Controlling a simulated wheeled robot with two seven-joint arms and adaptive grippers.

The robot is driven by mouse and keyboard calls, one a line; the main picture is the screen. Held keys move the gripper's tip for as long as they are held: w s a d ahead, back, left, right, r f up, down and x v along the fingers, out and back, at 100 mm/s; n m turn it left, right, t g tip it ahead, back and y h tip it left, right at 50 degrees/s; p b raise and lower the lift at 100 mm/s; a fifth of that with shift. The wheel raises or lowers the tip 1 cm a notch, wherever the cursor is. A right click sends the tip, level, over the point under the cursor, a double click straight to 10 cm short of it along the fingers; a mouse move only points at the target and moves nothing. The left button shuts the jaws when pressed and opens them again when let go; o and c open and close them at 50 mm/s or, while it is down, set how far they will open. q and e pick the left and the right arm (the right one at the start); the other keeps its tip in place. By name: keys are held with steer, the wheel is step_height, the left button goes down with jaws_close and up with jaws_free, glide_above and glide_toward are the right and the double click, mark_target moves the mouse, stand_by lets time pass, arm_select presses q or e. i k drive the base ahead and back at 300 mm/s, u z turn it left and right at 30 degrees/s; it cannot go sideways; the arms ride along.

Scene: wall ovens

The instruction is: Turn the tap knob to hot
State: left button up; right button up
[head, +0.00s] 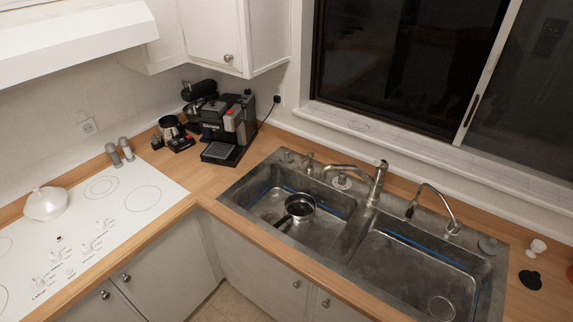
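The main tap (375,185) stands at the back of the sink, near the divider between the two basins. Its spout reaches left over the left basin. A short knob or lever (381,165) sits on top of its body; its exact turn, hot or cold, is too small to tell. A second, thinner curved tap (437,196) stands to the right, over the right basin. Neither of my grippers is in the head view.
A dark pan (300,207) sits in the left basin; the right basin (420,262) looks empty. A coffee machine (228,125) stands left of the sink. A white cooktop (85,235) is at left. The wooden counter's front edge (300,262) runs before the sink.

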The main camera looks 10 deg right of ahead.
mark_target(342, 178)
steer(key=u, duration=0.5)
steer(key=i, duration=1.25)
steer(key=z, duration=0.4)
